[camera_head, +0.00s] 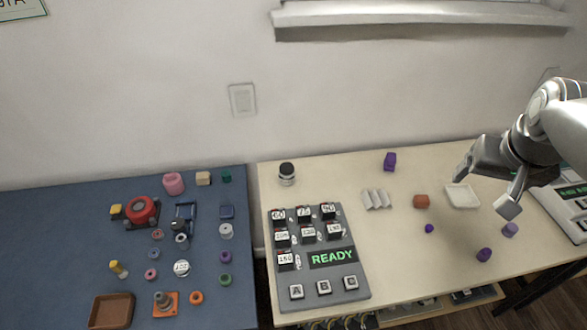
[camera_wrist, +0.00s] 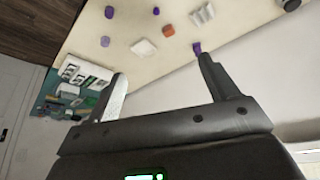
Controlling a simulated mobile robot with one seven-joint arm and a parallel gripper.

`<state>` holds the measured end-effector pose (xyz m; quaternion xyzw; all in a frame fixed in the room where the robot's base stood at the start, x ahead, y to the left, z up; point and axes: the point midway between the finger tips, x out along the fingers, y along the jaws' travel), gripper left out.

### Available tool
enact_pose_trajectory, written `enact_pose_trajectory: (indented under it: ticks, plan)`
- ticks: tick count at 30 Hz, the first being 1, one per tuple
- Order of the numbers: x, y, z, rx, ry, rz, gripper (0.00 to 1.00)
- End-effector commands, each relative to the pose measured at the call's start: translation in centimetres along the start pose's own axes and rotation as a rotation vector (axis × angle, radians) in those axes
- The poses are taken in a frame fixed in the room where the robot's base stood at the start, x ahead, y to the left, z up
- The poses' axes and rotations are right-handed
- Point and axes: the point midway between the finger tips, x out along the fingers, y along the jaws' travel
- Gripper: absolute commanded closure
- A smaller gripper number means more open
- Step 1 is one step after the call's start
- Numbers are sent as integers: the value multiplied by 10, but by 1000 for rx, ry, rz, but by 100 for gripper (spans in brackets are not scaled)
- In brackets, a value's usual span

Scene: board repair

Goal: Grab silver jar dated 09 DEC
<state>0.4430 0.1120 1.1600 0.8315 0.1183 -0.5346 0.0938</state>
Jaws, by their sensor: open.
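A small silver jar with a black lid (camera_head: 287,174) stands upright near the back left of the cream table. A label band shows on its side, but the date is too small to read. A dark round thing, perhaps its lid, shows at the top right edge of the wrist view (camera_wrist: 290,5). My gripper (camera_head: 485,191) is open and empty above the right part of the cream table, far to the right of the jar. Its spread fingers also show in the wrist view (camera_wrist: 160,67), with nothing between them.
A grey panel (camera_head: 355,290) reading READY stands in front of the jar. Purple blocks (camera_head: 390,161), a ridged white piece (camera_head: 376,199), a red-brown block (camera_head: 421,201) and a white tray (camera_head: 474,195) lie between jar and gripper. A blue table (camera_head: 60,250) holds many small parts.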

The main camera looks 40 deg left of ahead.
Motion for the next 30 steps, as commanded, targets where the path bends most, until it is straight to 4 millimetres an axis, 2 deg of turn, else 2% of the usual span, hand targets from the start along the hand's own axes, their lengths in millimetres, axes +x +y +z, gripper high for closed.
enact_pose_trajectory:
  ticks: [1, 6, 11, 15, 19, 23, 30]
  plan:
    - [10, -12, -16, -30, -10, -12, 21]
    - [42, -56, -64, -122, -29, -48, 21]
    - [78, -106, -101, -207, -48, -82, 21]
    - [113, -157, -126, -282, -62, -113, 21]
    - [148, -208, -141, -350, -76, -141, 21]
    - [186, -262, -147, -416, -89, -169, 21]
    - [256, -365, -136, -535, -117, -219, 21]
